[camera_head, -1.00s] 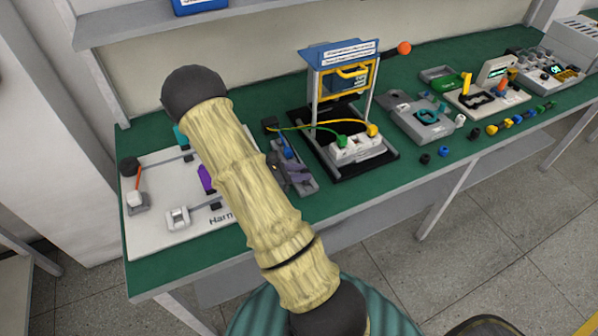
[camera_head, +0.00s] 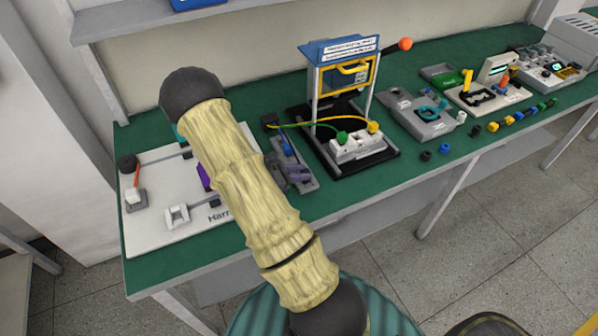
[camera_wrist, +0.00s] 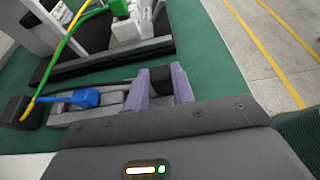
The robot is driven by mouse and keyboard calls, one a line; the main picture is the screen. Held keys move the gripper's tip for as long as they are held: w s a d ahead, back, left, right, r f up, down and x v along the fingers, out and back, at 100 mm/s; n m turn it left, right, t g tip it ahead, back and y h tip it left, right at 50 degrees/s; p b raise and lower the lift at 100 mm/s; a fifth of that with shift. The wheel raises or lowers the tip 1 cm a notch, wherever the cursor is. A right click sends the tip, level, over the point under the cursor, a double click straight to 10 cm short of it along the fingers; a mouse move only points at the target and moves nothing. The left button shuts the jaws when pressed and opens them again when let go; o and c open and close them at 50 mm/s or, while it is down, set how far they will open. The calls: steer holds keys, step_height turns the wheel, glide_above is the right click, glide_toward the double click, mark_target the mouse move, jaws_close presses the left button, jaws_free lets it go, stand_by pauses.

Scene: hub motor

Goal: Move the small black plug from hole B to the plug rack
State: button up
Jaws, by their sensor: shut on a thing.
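My gripper (camera_wrist: 161,88) has two purple fingers shut on a small black plug (camera_wrist: 161,76) in the wrist view. In the head view my gripper (camera_head: 291,175) is beside my tan forearm, over a narrow grey strip (camera_head: 306,185). The strip also shows in the wrist view (camera_wrist: 115,97), with a blue piece (camera_wrist: 85,97) lying along it. The fingers hide the plug's lower end, so I cannot tell whether it touches the strip. No label for hole B or the plug rack is readable.
A black-based stand (camera_head: 375,163) with a white socket block (camera_head: 358,147) and green and yellow cables is right of my gripper. A white board (camera_head: 160,225) lies left.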

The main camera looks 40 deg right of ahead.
steer(key=shift+f, duration=0.25)
steer(key=o, duration=1)
steer(key=shift+o, duration=0.2)
steer(key=shift+a, duration=0.1)
steer(key=b+v, duration=0.1)
steer(key=v, duration=1.6)
steer(key=shift+w, duration=0.15)
steer(key=shift+a+r, duration=0.1)
